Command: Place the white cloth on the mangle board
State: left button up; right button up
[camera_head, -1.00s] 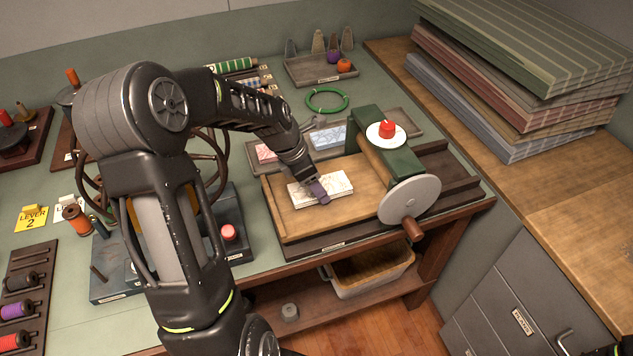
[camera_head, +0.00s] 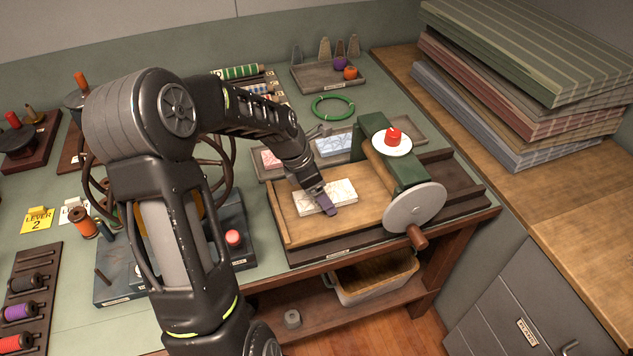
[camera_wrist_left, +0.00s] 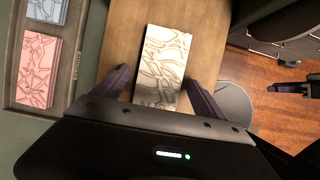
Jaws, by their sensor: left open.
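The white cloth (camera_head: 338,195), a folded block with grey line patterns, lies flat on the wooden mangle board (camera_head: 292,223). In the left wrist view the cloth (camera_wrist_left: 163,62) sits on the board (camera_wrist_left: 120,48) between the two fingers. My left gripper (camera_head: 322,205) is at the cloth, and its fingers are open. In the left wrist view the gripper (camera_wrist_left: 160,85) has one finger on each side of the cloth, with a visible gap on the left.
A tray beside the board holds a red cloth (camera_head: 270,159) and a blue cloth (camera_head: 334,144). The green mangle frame (camera_head: 378,136) with a grey wheel (camera_head: 415,207) stands right of the cloth. Striped fabric stacks (camera_head: 530,70) stand at right.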

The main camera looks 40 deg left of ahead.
pick_arm(q)
jog(key=shift+a+r, duration=0.1)
jog(key=shift+r, duration=0.25)
jog(key=b+v, duration=0.1)
jog(key=v, duration=1)
jog(key=shift+s+r+b, duration=0.15)
jog(key=shift+s+b, duration=0.05)
jog(key=shift+b, duration=0.2)
dwell(1.6)
